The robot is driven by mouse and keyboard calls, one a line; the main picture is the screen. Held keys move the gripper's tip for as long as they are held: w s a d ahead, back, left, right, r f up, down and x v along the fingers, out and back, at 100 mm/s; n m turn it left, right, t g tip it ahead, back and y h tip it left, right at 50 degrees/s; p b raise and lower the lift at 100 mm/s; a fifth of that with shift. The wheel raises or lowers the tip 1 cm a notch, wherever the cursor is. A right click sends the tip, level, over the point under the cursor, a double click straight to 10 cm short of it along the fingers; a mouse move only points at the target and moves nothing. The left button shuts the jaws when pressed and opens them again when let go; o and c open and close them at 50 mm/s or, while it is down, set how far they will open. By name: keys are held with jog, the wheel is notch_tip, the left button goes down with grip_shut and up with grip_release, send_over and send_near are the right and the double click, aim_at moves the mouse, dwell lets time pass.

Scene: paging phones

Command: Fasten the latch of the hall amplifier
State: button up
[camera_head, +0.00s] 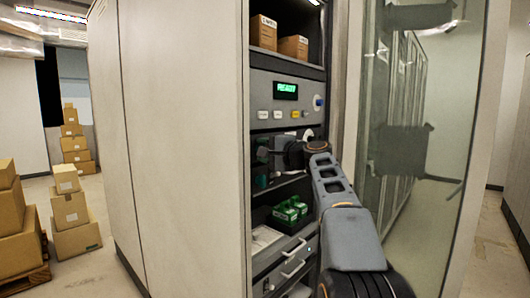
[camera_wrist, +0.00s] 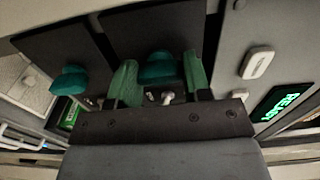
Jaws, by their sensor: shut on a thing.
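My gripper (camera_wrist: 160,80) has its two green fingers on either side of a teal knob (camera_wrist: 159,68), shut on it. The knob stands on a dark module front (camera_wrist: 140,28) in the rack. A small white lever (camera_wrist: 168,98) shows near the gripper's base, between the fingers; I cannot tell whether it is the latch or how it is set. A second teal knob (camera_wrist: 69,80) stands on the neighbouring dark front (camera_wrist: 60,50). In the head view my gripper (camera_head: 284,152) is at the rack below the button panel and hides most of the held knob's module.
A panel with a green READY display (camera_head: 286,91) and several buttons is above my gripper. Green boxes (camera_head: 288,211) sit on a shelf below. An open glass door (camera_head: 425,150) stands close to the right of my arm. Cartons (camera_head: 72,212) stand far left.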

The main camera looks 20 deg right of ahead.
jog(key=o, duration=0.9)
jog(key=shift+s, duration=0.1)
jog(key=b+v, duration=0.2)
jog(key=v, duration=1.1)
jog(key=shift+s+d+b, duration=0.25)
jog(key=shift+s+b, duration=0.05)
jog(key=shift+b, duration=0.05)
